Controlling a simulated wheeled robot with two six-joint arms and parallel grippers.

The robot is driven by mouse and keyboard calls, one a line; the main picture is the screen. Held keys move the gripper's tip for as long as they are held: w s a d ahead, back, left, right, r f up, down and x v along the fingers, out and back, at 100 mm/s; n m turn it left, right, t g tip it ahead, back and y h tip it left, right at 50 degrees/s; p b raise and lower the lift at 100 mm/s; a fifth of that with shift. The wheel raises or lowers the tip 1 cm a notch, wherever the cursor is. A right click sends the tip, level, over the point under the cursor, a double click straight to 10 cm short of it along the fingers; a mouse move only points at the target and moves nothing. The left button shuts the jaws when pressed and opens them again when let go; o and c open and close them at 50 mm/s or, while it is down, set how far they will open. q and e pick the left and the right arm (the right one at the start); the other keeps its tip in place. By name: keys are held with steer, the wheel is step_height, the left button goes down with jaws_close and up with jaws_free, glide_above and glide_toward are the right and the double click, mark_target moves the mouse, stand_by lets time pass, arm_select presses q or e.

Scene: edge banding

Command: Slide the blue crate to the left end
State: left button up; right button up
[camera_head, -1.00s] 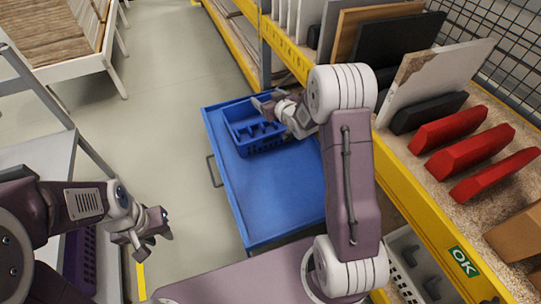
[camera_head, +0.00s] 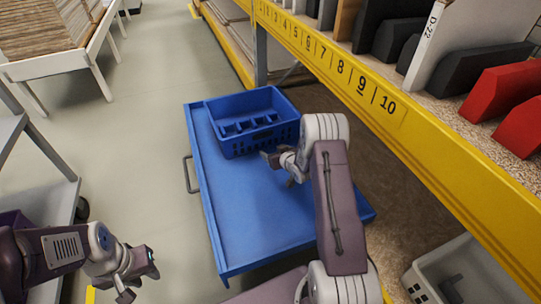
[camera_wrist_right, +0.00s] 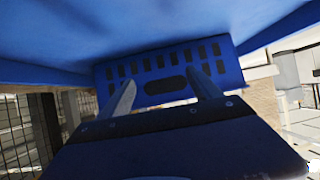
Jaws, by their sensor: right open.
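The blue crate (camera_head: 230,147) sits upright on the far end of the blue cart top (camera_head: 250,205). It has slotted walls and low dividers inside. My right gripper (camera_head: 278,162) is just outside the crate's near wall, low over the cart top. In the right wrist view the open fingers (camera_wrist_right: 165,92) point at the crate's slotted wall (camera_wrist_right: 165,62), with nothing between them. I cannot tell if the tips touch it. My left gripper (camera_head: 138,275) is off to the left, above the floor, empty with its fingers apart.
A yellow-edged shelf (camera_head: 370,95) with numbered slots and upright panels runs along the right. A grey bin (camera_head: 465,272) is at bottom right. The cart has a handle (camera_head: 190,175) on its left side. The cart top nearer me is bare.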

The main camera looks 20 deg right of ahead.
mark_target(263, 144)
steer(key=w+f+b, duration=0.2)
steer(key=f, duration=0.1)
steer(key=w+f+b, duration=0.1)
steer(key=f+b, duration=0.1)
steer(key=shift+w, duration=0.1)
steer(key=shift+w+f+b, duration=0.15)
steer(key=shift+w+b, duration=0.15)
steer(key=shift+w, duration=0.7)
steer(key=shift+w+f, duration=0.1)
steer(key=shift+w, duration=0.65)
steer(key=shift+w+a, duration=0.1)
steer(key=shift+w, duration=2.1)
